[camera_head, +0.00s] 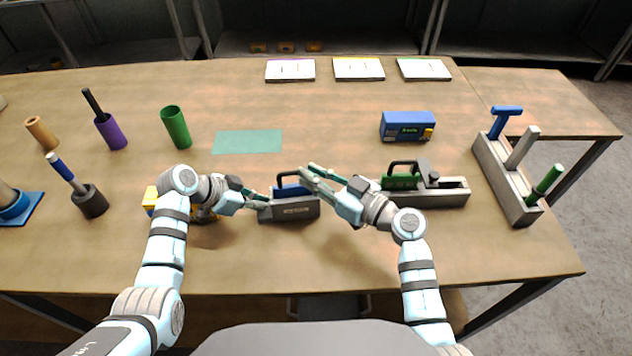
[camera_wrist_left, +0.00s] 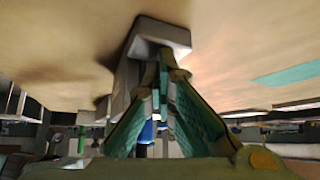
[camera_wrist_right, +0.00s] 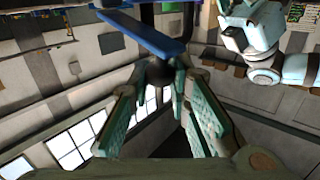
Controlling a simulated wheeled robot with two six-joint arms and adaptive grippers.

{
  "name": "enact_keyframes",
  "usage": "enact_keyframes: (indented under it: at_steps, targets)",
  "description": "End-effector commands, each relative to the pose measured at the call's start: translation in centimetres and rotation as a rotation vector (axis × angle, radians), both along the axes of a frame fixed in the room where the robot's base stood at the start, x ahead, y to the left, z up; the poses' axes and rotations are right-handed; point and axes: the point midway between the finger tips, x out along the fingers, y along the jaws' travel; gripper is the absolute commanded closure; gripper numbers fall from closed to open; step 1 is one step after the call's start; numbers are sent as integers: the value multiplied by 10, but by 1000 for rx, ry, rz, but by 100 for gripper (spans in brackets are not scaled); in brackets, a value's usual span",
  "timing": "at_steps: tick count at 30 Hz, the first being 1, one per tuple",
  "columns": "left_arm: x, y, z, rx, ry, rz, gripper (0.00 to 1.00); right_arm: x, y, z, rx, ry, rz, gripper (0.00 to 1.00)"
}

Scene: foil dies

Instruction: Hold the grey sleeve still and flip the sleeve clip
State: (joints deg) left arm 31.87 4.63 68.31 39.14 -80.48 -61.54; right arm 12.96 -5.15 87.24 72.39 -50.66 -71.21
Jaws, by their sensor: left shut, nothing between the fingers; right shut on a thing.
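The grey sleeve (camera_head: 290,212) lies on the table in front of me, with a blue piece (camera_head: 292,190) and a dark handle (camera_head: 283,174) at its top. My left gripper (camera_head: 259,196) is shut and empty, its tips at the sleeve's left end; whether they touch it I cannot tell. The left wrist view shows a grey block (camera_wrist_left: 160,32) just past the tips. My right gripper (camera_head: 308,171) is shut above the sleeve's right end. What it holds, likely the sleeve clip, is mostly hidden by its fingers. A blue bar (camera_wrist_right: 140,30) shows beside them in the right wrist view.
A second grey holder (camera_head: 440,197) with a green piece and dark handle stands right. A grey rack (camera_head: 505,185) with upright tools is farther right. A yellow object (camera_head: 150,197) sits behind my left arm.

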Motion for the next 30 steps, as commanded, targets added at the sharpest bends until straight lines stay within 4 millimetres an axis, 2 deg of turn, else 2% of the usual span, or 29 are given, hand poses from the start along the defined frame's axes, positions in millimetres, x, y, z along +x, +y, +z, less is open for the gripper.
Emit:
enact_keyframes:
  at_steps: [3,12,26,30]
  targets:
    - [-2,0,-3,2,8,-1,100,8,0,12,-6,94,-2,100]
    - [-2,1,-3,2,8,0,100,28,2,23,-28,385,-4,100]
    - [-2,1,-3,3,7,1,100,63,3,29,-61,831,-8,100]
    - [-2,1,-3,3,7,1,100,71,4,27,-65,880,-9,100]
